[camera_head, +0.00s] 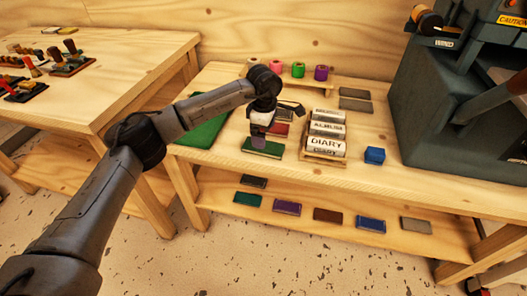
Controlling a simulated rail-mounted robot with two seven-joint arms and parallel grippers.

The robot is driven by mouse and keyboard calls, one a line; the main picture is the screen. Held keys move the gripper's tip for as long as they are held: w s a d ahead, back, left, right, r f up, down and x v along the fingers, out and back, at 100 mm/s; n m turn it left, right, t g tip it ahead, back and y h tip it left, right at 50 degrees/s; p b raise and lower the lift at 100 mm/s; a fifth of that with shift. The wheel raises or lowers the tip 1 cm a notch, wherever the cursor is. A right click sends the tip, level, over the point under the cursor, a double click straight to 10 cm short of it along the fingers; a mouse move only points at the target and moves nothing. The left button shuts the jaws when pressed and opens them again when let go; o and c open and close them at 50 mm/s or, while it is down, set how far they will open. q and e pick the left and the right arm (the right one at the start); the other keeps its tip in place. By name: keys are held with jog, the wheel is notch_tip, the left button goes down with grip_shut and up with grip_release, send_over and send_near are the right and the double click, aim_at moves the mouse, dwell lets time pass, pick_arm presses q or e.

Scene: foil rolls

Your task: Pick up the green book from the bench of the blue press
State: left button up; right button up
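A green book (268,150) lies flat on the wooden bench (375,185), left of the rack of foil rolls. The large blue-grey press (425,95) stands at this bench's right end. My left gripper (258,142) points down over the green book and covers part of its left side. I cannot tell whether its fingers touch the book or how far apart they are. A small purplish patch shows at its tip; I cannot tell what it is. My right gripper is not in view.
A wooden rack (322,158) of labelled rolls stands right of the book, with a blue block (374,155) beyond. A red book (279,130) lies behind, and a green mat (203,132) left. Several books, including a dark green one (247,199), lie on the lower shelf.

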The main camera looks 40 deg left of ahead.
pick_arm(q)
jog(key=shift+s+f+b, duration=0.15)
jog(key=shift+f+b, duration=1.75)
jog(key=shift+f, duration=0.75)
jog(key=shift+r, duration=0.1)
jog(key=shift+c, duration=0.3)
jog(key=c, duration=1)
